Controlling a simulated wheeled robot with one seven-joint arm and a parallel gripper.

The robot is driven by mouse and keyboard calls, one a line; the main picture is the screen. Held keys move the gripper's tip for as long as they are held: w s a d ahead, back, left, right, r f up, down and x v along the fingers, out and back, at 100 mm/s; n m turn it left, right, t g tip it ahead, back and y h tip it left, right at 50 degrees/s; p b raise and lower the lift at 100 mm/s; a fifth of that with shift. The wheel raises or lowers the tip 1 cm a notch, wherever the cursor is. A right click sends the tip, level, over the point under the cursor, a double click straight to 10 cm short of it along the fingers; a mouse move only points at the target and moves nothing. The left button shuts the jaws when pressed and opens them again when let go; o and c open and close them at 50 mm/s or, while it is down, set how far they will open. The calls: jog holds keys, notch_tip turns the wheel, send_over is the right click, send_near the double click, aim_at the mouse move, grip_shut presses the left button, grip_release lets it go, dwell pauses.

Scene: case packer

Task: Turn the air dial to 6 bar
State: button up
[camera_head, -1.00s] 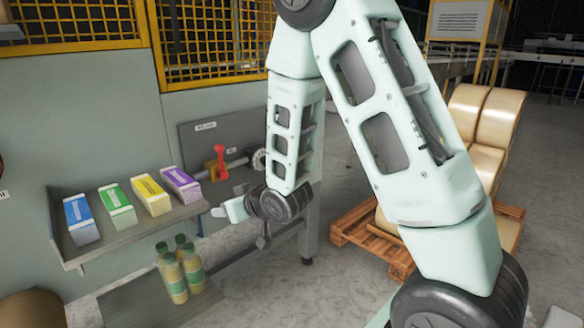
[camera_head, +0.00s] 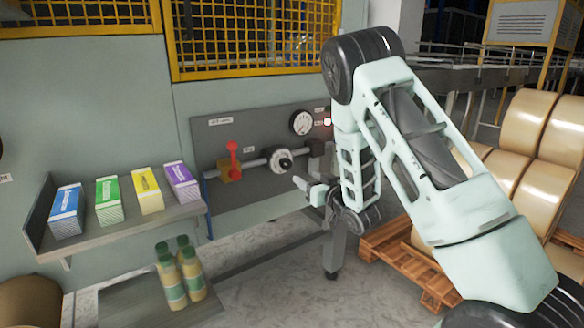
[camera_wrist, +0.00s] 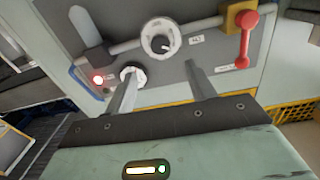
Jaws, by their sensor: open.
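The air dial (camera_head: 279,160), a round black-and-white knob, sits on a grey pipe along the panel. In the wrist view the dial (camera_wrist: 160,38) appears at the top centre, beyond the fingertips; its setting is too small to read. A white round gauge (camera_head: 302,123) is above and to the right of it in the head view; its reading is not legible. My gripper (camera_head: 308,187) is below and to the right of the dial, apart from it. In the wrist view my gripper (camera_wrist: 160,68) is open with nothing between its fingers.
A red lever (camera_head: 233,155) on a brass valve is left of the dial. A red lamp (camera_head: 327,121) glows beside the gauge. A shelf (camera_head: 120,232) with several coloured cartons and a lower shelf (camera_head: 150,305) with bottles stand left. A pallet (camera_head: 400,262) with large rolls stands right.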

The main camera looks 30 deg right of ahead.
aim_at(288, 165)
jog(key=w, duration=1)
jog(key=shift+w, duration=0.1)
jog(key=c, duration=1)
